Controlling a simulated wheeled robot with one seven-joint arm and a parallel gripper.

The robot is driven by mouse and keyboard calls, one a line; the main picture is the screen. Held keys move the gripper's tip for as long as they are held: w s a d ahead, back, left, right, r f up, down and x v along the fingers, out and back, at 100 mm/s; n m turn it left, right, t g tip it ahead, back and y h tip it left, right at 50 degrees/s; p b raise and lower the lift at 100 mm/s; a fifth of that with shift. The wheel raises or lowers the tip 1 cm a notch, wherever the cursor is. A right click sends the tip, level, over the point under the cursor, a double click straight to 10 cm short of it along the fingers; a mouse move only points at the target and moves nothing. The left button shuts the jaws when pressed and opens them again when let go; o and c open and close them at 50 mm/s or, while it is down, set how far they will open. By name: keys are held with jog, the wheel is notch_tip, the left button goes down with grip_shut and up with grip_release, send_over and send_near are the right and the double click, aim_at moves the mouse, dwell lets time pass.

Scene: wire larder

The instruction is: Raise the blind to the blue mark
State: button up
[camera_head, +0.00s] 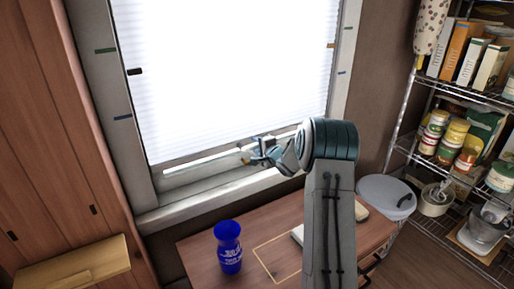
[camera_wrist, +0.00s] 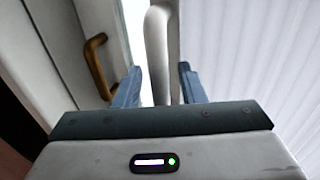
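The white pleated blind (camera_head: 235,70) covers most of the window. Its pale bottom rail (camera_head: 195,166) hangs just above the sill, with a thin bright strip beneath it. A blue mark (camera_head: 122,117) is on the left window frame, and another blue mark (camera_head: 341,72) is on the right. My gripper (camera_head: 250,153) is at the rail, near its middle. In the wrist view my gripper (camera_wrist: 160,88) is open, its two blue fingers on either side of a pale rounded bar (camera_wrist: 160,50) at the blind's edge. A gap shows at the left finger; contact at the right is unclear.
Green marks (camera_head: 105,50) sit higher on the frame. A brass handle (camera_wrist: 97,68) is beside the left finger. Wire shelves (camera_head: 440,88) with jars stand right, and a white bin (camera_head: 384,194) stands by the cabinet.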

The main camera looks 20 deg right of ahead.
grip_shut()
notch_tip(320, 180, up, 22)
jog(key=p, duration=2.2)
jog(key=shift+r, duration=0.15)
grip_release()
jog(key=v, duration=1.3)
jog(key=shift+s+b, duration=0.4)
jog(key=shift+d, duration=0.1)
